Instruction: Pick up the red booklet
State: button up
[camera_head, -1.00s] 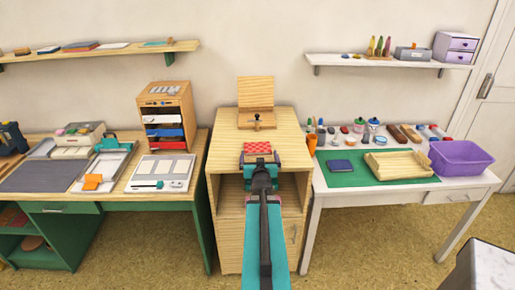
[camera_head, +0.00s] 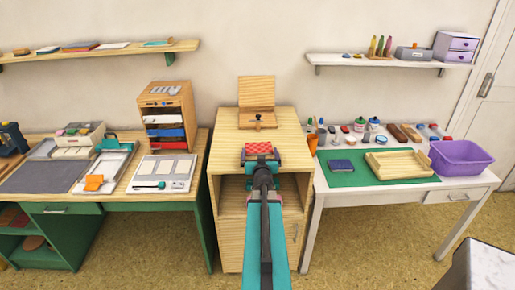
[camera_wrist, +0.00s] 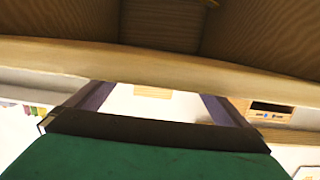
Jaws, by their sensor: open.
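My gripper (camera_head: 261,157) is in front of the wooden cabinet's (camera_head: 228,152) top, near its front edge. A red checked flat patch (camera_head: 259,148) shows just at its far end in the head view; I cannot tell whether it lies on the cabinet or belongs to my gripper. In the wrist view my gripper (camera_wrist: 152,92) has its two dark fingers spread, with nothing seen between them. No booklet is clearly recognisable. A red item (camera_head: 170,143) sits in a slot of the wooden sorter (camera_head: 166,96) on the left desk.
A wooden board stand (camera_head: 256,93) stands at the cabinet's back. The left desk holds trays and a white card panel (camera_head: 163,184).

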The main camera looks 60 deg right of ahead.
aim_at(258, 147)
jog(key=shift+p+x, duration=0.5)
jog(key=shift+x, duration=1.2)
jog(key=shift+w, duration=0.1)
jog(key=shift+a, duration=0.1)
jog(key=c, duration=0.7)
jog(key=shift+r, duration=0.2)
jog(key=shift+c, duration=0.2)
